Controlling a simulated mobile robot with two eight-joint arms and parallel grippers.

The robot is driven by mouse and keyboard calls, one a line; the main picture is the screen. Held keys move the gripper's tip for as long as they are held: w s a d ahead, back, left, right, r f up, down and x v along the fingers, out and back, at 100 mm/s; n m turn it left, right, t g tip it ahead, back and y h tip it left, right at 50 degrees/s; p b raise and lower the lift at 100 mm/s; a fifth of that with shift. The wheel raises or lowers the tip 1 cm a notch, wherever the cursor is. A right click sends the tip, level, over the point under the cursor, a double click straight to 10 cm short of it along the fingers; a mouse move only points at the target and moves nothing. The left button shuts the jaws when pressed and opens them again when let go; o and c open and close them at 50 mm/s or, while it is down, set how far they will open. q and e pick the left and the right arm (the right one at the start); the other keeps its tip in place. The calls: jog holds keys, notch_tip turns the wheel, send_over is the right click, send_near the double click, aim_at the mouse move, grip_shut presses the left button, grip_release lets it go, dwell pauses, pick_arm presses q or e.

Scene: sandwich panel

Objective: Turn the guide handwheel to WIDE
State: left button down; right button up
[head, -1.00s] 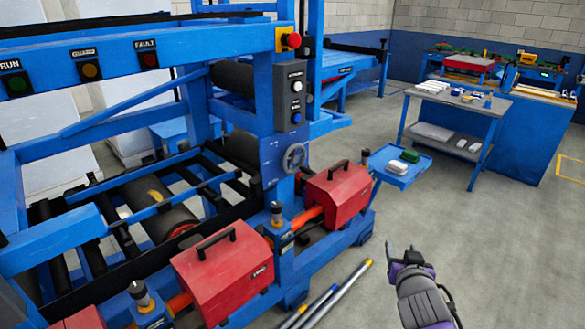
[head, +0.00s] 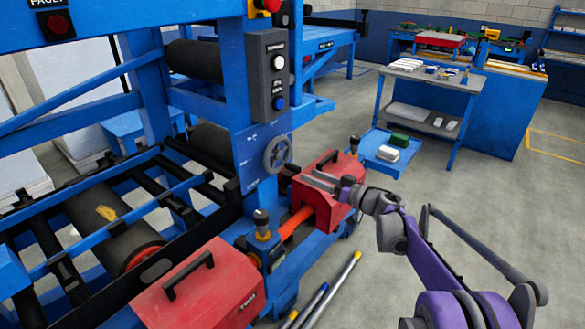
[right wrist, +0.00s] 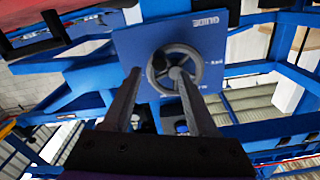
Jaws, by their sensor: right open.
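The guide handwheel (head: 278,153) is a dark grey spoked wheel on a blue plate (head: 248,158) on the machine's post. In the right wrist view the handwheel (right wrist: 188,58) lies just beyond my fingertips, with a dark knob on its rim. The plate's markings are too small or tilted to read, apart from an upside-down title that looks like GUIDE. My right gripper (head: 318,181) is open and empty, to the right of and slightly below the wheel, apart from it. Its two fingers (right wrist: 157,72) point at the wheel in the right wrist view. My left gripper is out of view.
A red box with a handle (head: 325,205) sits just below my right gripper; another red box (head: 200,290) is nearer. A grey button box (head: 268,75) is above the wheel. A blue side tray (head: 378,165) stands to the right.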

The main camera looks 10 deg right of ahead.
aim_at(299, 171)
jog(key=x, duration=0.7)
jog(key=shift+w+a, duration=0.15)
jog(key=shift+w, duration=0.2)
grip_shut()
